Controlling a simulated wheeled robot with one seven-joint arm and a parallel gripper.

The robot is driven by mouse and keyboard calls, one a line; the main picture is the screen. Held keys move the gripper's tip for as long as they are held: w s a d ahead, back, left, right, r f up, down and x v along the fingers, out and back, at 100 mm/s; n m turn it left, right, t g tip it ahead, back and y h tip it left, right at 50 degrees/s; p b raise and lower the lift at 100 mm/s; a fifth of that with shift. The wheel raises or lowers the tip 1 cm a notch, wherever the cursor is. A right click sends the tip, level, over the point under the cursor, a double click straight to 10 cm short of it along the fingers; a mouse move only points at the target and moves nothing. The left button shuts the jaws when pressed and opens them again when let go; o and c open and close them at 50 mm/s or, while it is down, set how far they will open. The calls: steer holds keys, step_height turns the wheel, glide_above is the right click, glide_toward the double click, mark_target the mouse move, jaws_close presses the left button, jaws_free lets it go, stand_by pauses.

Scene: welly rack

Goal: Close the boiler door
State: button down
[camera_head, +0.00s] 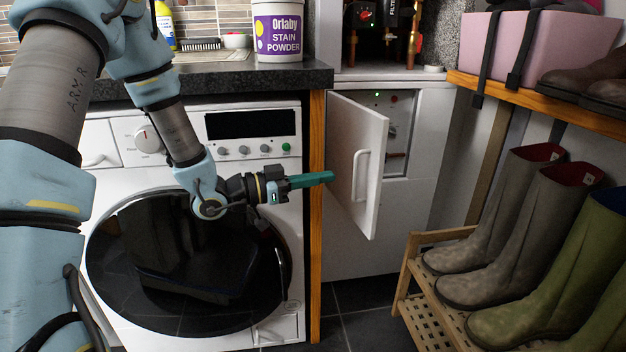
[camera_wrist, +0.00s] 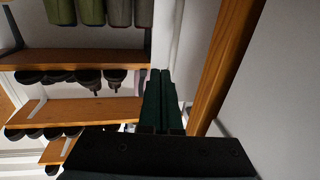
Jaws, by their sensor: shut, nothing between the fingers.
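The white boiler door (camera_head: 345,130) stands partly open in the head view. It is hinged on its left, with its free right edge swung out toward me. It has a white bar handle (camera_head: 360,175) on its outer face. Behind it the boiler opening (camera_head: 397,125) shows a panel with small lights and pipework. My gripper (camera_head: 328,177) is shut and empty. Its teal fingers point right and overlap the door's left part, left of the handle. I cannot tell if they touch it. In the wrist view the shut fingers (camera_wrist: 161,95) point at a pale strip that I cannot identify.
A washing machine (camera_head: 290,185) stands on the left, below a dark worktop (camera_head: 310,75) holding a stain powder tub (camera_head: 278,30). A wooden post (camera_head: 316,250) stands between machine and boiler cupboard. A boot rack (camera_head: 425,300) with wellies stands right. Tiled floor shows between.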

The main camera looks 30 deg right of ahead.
mark_target(374, 169)
steer(key=d, duration=0.3)
steer(key=s+d, duration=0.1)
steer(key=d, duration=0.2)
steer(key=d+b, duration=0.1)
steer(key=d, duration=0.2)
steer(key=shift+s+d, duration=0.2)
steer(key=shift+s, duration=0.2)
steer(key=shift+d, duration=0.1)
